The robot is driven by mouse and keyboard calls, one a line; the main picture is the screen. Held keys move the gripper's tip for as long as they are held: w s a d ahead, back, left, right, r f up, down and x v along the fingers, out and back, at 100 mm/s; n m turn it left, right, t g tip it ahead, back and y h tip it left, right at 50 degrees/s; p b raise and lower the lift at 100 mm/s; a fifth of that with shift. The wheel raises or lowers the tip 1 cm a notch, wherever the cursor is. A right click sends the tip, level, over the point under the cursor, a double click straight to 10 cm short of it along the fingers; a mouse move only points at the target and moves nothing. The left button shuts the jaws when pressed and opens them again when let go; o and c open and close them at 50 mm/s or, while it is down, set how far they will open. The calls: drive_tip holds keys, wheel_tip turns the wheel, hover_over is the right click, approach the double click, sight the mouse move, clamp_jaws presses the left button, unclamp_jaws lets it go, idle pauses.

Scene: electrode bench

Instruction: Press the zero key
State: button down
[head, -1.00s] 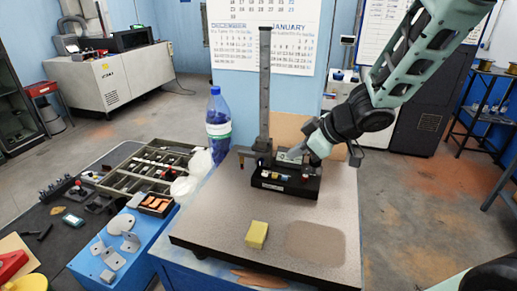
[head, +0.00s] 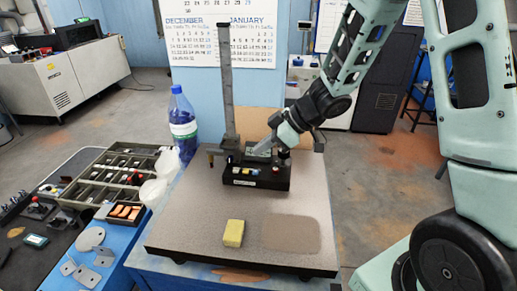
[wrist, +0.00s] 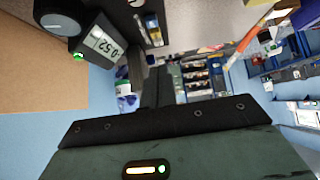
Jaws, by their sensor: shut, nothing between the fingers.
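The height gauge (head: 226,85) stands upright on the granite plate, with a tall grey column and a black base (head: 258,179). In the wrist view its tilted digital display (wrist: 103,42) shows digits that look like 0.52. A small green key (wrist: 78,57) sits at the edge of the display housing; I cannot read a label on it. My gripper (head: 262,150) is at the gauge, just above the base and right of the column. In the wrist view my gripper (wrist: 157,85) is shut and empty, apart from the green key. The head view hides the display and key behind my gripper.
A yellow block (head: 234,233) lies on the granite plate (head: 190,225) in front of the gauge. A blue bottle (head: 182,125) stands left of the plate. A parts tray (head: 115,172) is farther left. The plate's front right is clear.

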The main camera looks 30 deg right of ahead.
sight(236, 170)
drive_tip(key=x, duration=0.7)
drive_tip(key=shift+w+a+f, duration=0.1)
drive_tip(key=shift+a+f, duration=0.15)
